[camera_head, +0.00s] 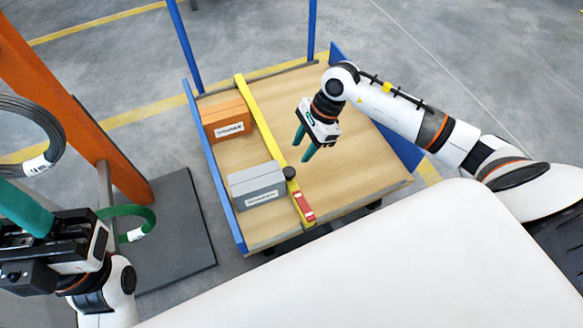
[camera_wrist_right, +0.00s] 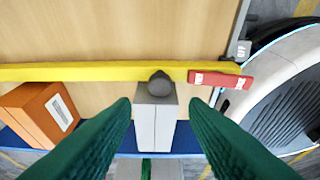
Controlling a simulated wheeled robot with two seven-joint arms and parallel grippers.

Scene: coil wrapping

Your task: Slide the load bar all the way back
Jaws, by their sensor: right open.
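The load bar (camera_head: 266,131) is a long yellow bar lying across the wooden cart deck, with a black knob (camera_head: 289,173) and a red end piece (camera_head: 304,206). In the right wrist view the bar (camera_wrist_right: 85,72) runs level across the picture, and its knob (camera_wrist_right: 160,83) shows in the gap between my fingers. My right gripper (camera_head: 306,146) is open and empty, above the deck just right of the bar. My left gripper (camera_head: 45,235) is at the lower left, away from the cart; its fingertips are not clear.
An orange box (camera_head: 226,120) and a grey box (camera_head: 256,186) stand on the deck left of the bar, beside the blue edge rail (camera_head: 214,172). The deck (camera_head: 350,165) right of the bar is clear. A grey coil (camera_head: 30,108) hangs by an orange post (camera_head: 75,105).

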